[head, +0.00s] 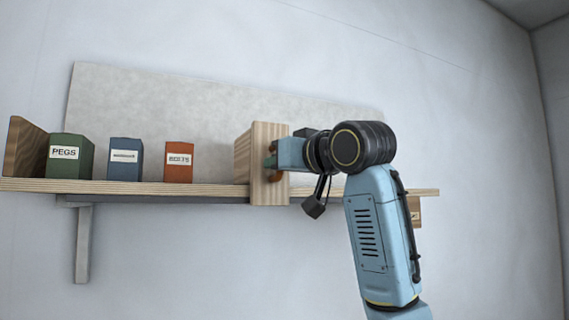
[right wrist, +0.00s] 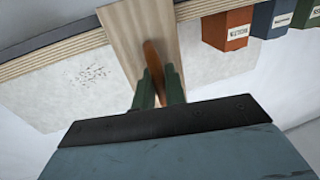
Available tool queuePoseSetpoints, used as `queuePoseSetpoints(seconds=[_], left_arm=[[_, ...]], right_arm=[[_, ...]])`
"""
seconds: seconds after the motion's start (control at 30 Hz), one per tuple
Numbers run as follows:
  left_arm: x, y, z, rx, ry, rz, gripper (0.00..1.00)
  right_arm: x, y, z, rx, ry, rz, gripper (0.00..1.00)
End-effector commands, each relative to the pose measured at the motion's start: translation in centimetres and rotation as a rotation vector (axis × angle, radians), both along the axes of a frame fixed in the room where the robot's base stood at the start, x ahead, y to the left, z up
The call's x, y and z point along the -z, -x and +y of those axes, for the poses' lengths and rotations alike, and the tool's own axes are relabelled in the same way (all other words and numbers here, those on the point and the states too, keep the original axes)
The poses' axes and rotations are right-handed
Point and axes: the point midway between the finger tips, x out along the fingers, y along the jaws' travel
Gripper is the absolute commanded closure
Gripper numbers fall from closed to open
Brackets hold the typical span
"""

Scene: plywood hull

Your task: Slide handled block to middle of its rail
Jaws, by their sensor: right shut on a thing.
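A light wooden block (head: 268,140) stands upright astride the front edge of a long plywood shelf rail (head: 130,188). In the right wrist view the block (right wrist: 133,30) carries an upright orange-brown handle (right wrist: 153,62). My right gripper (head: 272,161) comes in from the right side of the block. In the right wrist view its green fingers (right wrist: 159,84) are shut around the handle, one on each side. My own arm hides part of the shelf to the right of the block. My left gripper is not in view.
Left of the block stand a red box (head: 179,162), a blue box (head: 125,160) and a green PEGS box (head: 70,155), with a gap between block and red box. A brown end board (head: 24,148) closes the left end. A small wooden piece (head: 414,210) shows at the right end.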

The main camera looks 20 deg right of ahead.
Motion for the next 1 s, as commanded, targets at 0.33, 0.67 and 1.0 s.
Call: queuePoseSetpoints(seconds=[0.33, 0.67, 1.0], left_arm=[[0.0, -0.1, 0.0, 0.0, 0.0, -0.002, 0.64], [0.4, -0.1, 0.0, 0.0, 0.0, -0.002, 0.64], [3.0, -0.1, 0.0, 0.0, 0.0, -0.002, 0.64]], right_arm=[[-0.1, 0.0, 0.0, -0.001, 0.0, -0.002, 0.71], [0.0, 0.9, -0.2, -0.001, -0.001, -0.004, 0.71], [0.1, 7.9, -1.6, 0.0, 0.001, -0.009, 0.71]])
